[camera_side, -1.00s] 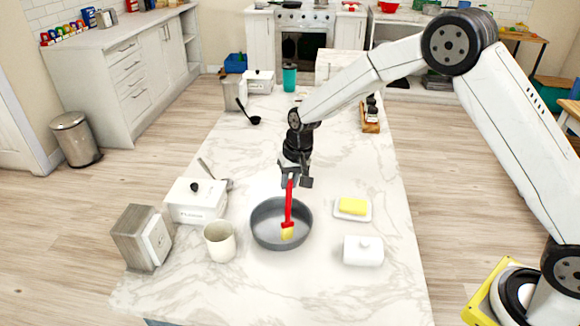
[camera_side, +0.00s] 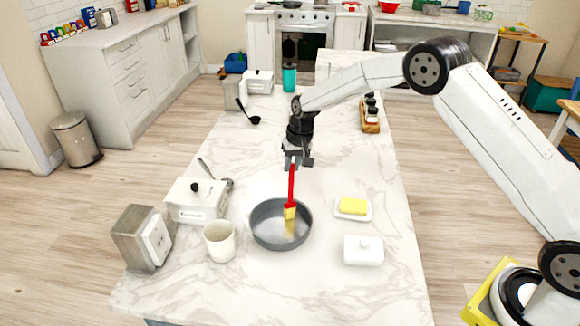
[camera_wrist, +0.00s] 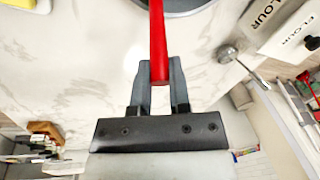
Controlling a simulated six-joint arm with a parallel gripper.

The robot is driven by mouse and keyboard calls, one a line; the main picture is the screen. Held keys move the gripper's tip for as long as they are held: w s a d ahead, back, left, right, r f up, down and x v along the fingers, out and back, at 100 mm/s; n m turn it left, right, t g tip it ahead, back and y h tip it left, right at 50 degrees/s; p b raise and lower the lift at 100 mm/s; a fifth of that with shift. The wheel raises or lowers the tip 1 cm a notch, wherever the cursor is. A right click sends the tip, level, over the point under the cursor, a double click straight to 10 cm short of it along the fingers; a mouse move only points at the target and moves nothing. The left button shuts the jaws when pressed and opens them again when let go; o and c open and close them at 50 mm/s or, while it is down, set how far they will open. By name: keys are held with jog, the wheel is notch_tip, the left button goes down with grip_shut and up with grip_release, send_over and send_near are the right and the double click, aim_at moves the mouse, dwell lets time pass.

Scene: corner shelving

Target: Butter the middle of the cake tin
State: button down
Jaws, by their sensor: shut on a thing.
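The round grey cake tin (camera_side: 268,232) stands on the marble counter, and part of its rim shows at the top of the wrist view (camera_wrist: 190,9). My gripper (camera_side: 293,164) is shut on the red handle of a brush (camera_side: 292,186); its fingers (camera_wrist: 159,80) pinch the handle in the wrist view. The brush hangs down with its yellowish bristles over the back part of the tin; I cannot tell whether they touch it. A yellow block of butter (camera_side: 353,206) lies on a white dish (camera_side: 366,217) to the right of the tin.
A white lidded dish cover (camera_side: 363,251) stands right of the tin. A cream cup (camera_side: 220,242), a white flour box (camera_side: 195,207) and a toaster-like metal box (camera_side: 140,238) stand to the left.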

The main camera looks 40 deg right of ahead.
jog(key=shift+w+d, duration=0.25)
jog(key=shift+w, duration=0.05)
jog(key=shift+s+a, duration=2)
jog(key=shift+a, duration=2.7)
notch_tip(320, 180, up, 8)
dwell(0.4)
